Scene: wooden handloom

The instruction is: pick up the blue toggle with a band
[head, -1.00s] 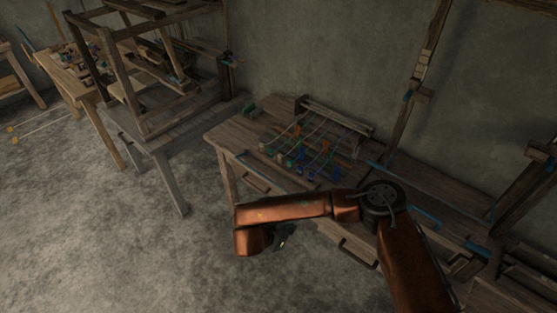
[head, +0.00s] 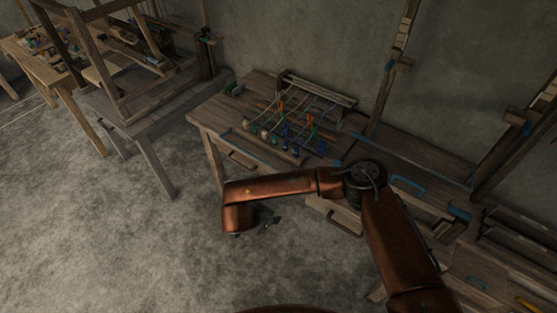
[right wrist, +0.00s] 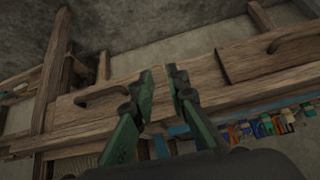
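Several small toggles in blue, green, orange and pale colours lie on cords on the wooden bench in the head view. Blue toggles (head: 285,144) are in the front row; I cannot make out which has a band. Coloured toggles also show in the right wrist view (right wrist: 250,129), at the right, partly cut off by my gripper body. My right gripper (head: 270,223) hangs in front of the bench, apart from the toggles. In the right wrist view its green fingers (right wrist: 160,72) stand apart with nothing between them. My left gripper is out of view.
The toggle cords run to a wooden rack (head: 316,87) at the back of the bench (head: 212,112). Drawers with handles (head: 243,160) line the bench front. A wooden loom frame (head: 120,60) stands at left. The floor (head: 110,240) at front left is clear.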

